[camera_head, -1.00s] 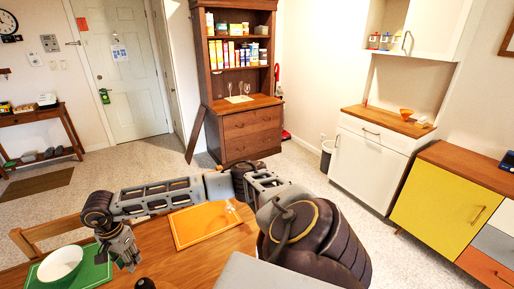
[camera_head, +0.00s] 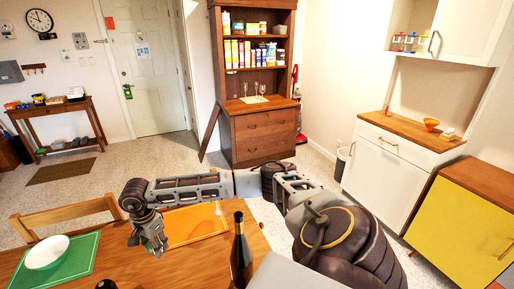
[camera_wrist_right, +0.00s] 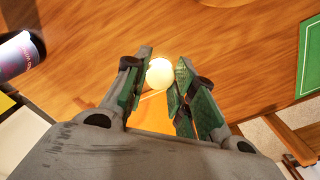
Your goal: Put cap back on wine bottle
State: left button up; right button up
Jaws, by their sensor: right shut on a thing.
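The wine bottle (camera_head: 240,257) is dark, with a label low on its side, and stands upright on the table at the lower middle of the head view. Part of it, with its label, also shows at the left edge of the wrist view (camera_wrist_right: 20,55). My right gripper (camera_head: 158,246) is left of the bottle and apart from it, pointing down over the table. In the wrist view it is shut on a small, pale, rounded piece, apparently the cap (camera_wrist_right: 159,72). The cap cannot be made out in the head view. My left gripper is not in view.
A dark rounded top (camera_head: 106,285) shows at the bottom edge. A chair (camera_head: 65,215) stands behind the table.

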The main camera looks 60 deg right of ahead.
aim_at(241, 259)
jog(key=k+l, duration=0.2)
jog(key=l, duration=0.15)
jog(key=k+l, duration=0.25)
jog(key=l, duration=0.15)
jog(key=k+l+z, duration=0.1)
jog(key=l, duration=0.25)
jog(key=k, duration=0.1)
